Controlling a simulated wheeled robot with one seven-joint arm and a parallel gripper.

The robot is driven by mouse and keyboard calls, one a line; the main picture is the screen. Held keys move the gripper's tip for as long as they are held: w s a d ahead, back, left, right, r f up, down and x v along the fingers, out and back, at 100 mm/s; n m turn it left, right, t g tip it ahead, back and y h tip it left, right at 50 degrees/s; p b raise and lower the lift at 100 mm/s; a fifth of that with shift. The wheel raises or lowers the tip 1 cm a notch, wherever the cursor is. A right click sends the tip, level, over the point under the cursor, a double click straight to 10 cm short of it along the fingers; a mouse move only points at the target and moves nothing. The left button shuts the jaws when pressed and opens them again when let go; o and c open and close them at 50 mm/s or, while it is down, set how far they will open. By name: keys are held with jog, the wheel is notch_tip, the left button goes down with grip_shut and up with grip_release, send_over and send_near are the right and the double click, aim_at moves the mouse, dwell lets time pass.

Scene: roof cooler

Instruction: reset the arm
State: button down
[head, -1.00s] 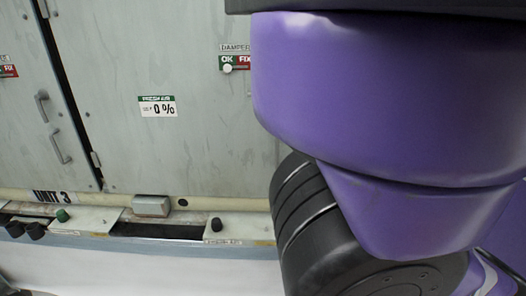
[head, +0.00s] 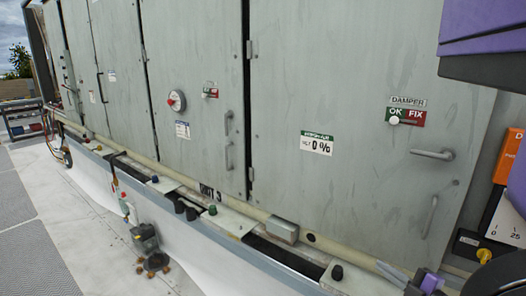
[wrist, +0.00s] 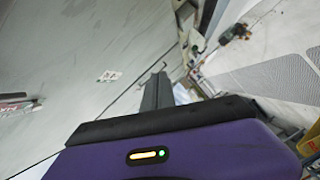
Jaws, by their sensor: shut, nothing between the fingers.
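My gripper (wrist: 158,84) shows in the wrist view as grey fingers past the dark edge of its purple body. The fingers are together, with nothing seen between them. Its purple body has an orange light bar and a green dot. In the head view, parts of my purple and black arm show at the upper right and right edge. A small purple and grey part of mine shows at the bottom right, near the unit's lower ledge.
A long row of grey cabinet doors (head: 345,80) fills the head view. A damper plate (head: 405,116), door handle (head: 432,154) and red dial (head: 176,100) sit on it. A ledge with knobs (head: 337,272) runs below. An orange gauge (head: 508,157) stands at right. Roof floor (head: 60,220) is open at left.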

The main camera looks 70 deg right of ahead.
jog(key=w+a+f+t+y, duration=0.1)
jog(key=w+a+y, duration=0.1)
jog(key=w+a, duration=0.35)
jog(key=w+a+f+m+y, duration=0.1)
jog(key=w+a+y, duration=0.15)
jog(key=a, duration=0.55)
jog(key=w+a+f+t+y, duration=0.1)
jog(key=w+a+y, duration=0.1)
jog(key=w+a, duration=0.35)
jog(key=a+r+m+y, duration=0.1)
jog(key=a+y, duration=0.1)
jog(key=a, duration=1)
jog(key=a+r+m+y, duration=0.1)
jog(key=a+r+y, duration=0.1)
jog(key=a, duration=1)
jog(key=shift+r+m+y, duration=0.25)
jog(key=shift+m+y, duration=0.1)
jog(key=shift+m, duration=0.05)
jog(key=shift+w, duration=0.1)
